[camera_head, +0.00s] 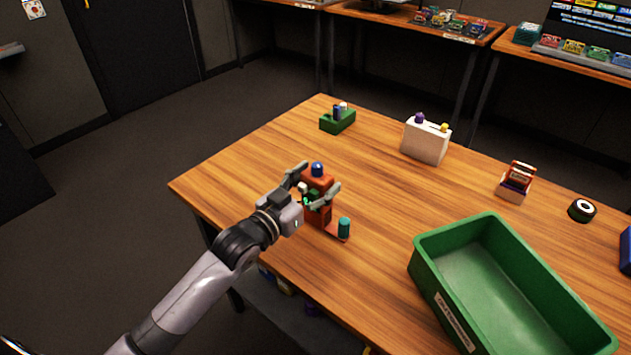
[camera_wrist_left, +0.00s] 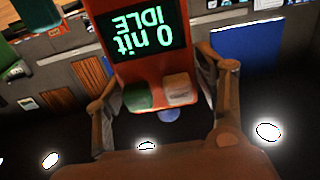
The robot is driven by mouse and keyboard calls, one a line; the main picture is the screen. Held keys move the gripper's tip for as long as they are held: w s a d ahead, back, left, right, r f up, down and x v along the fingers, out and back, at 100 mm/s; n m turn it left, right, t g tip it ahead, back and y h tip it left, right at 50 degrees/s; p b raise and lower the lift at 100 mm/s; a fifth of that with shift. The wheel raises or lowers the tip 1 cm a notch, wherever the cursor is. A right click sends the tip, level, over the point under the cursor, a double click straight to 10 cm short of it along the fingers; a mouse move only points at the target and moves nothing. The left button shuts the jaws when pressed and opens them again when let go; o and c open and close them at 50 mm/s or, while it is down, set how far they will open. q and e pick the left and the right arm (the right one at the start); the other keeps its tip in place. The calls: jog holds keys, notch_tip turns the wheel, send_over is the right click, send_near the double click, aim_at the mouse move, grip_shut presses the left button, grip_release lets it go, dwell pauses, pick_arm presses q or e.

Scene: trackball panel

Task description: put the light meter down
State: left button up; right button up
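The light meter (camera_head: 317,180) is an orange-red upright device with a blue knob on top. In the left wrist view the light meter (camera_wrist_left: 147,62) shows a screen reading "0 nit IDLE" upside down, with a green and a pale button beside it. My left gripper (camera_head: 318,187) comes in from the lower left, with one finger on each side of the meter. The fingers look closed against its sides. A teal cylinder (camera_head: 344,228) stands at its lower right on a red base. I cannot tell whether the meter touches the table. My right gripper is not in view.
The wooden table (camera_head: 262,160) has free room left of the meter and in the middle. A green bin (camera_head: 428,287) stands at the right front. Behind are a green block (camera_head: 338,122), a white box (camera_head: 424,142), a red-and-white item (camera_head: 515,184) and a black roll (camera_head: 582,210).

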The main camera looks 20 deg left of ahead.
pick_arm(q)
jog(key=shift+o, duration=0.8)
jog(key=shift+r, duration=0.1)
jog(key=shift+s, duration=0.2)
jog(key=v, duration=1.1)
jog(key=shift+s+a+b, duration=0.15)
jog(key=shift+s+b, duration=0.15)
jog(key=shift+r, duration=0.15)
